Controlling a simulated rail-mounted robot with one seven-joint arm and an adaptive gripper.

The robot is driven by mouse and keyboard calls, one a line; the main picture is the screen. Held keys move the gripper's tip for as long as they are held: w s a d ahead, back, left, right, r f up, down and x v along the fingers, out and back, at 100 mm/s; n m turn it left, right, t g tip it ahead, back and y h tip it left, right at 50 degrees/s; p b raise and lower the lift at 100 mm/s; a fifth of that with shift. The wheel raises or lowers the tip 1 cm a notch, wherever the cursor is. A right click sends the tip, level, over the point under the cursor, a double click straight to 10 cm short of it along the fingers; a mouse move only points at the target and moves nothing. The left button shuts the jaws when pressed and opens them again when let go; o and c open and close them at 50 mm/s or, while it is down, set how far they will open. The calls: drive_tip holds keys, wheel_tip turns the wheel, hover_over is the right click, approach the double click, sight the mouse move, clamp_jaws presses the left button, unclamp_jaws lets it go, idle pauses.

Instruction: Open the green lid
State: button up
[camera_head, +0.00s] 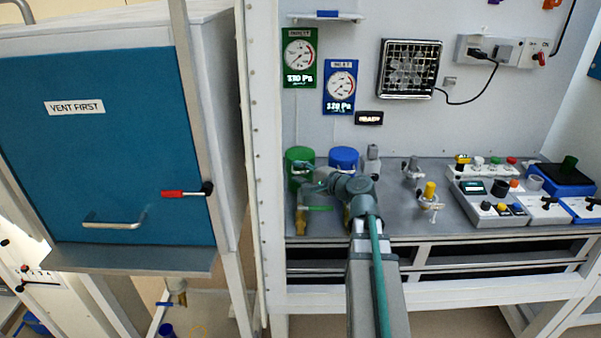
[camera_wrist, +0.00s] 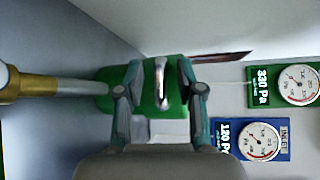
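The green lid (camera_head: 299,157) is at the back left of the grey bench in the head view, next to a blue one. In the wrist view the green lid (camera_wrist: 145,102) has a bright metal handle (camera_wrist: 161,82) on it. My gripper (camera_wrist: 160,78) is open, one finger on each side of the handle, with a visible gap on both sides. In the head view my gripper (camera_head: 303,173) is in front of the green lid, and my arm hides part of the bench there. The lid looks closed.
The blue container (camera_head: 344,158) stands close on the right. A brass valve (camera_head: 301,220) with a green lever is below the green lid. Gauge panels (camera_head: 299,57) hang on the wall above. Control boxes (camera_head: 490,200) fill the bench's right side.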

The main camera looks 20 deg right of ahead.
clamp_jaws()
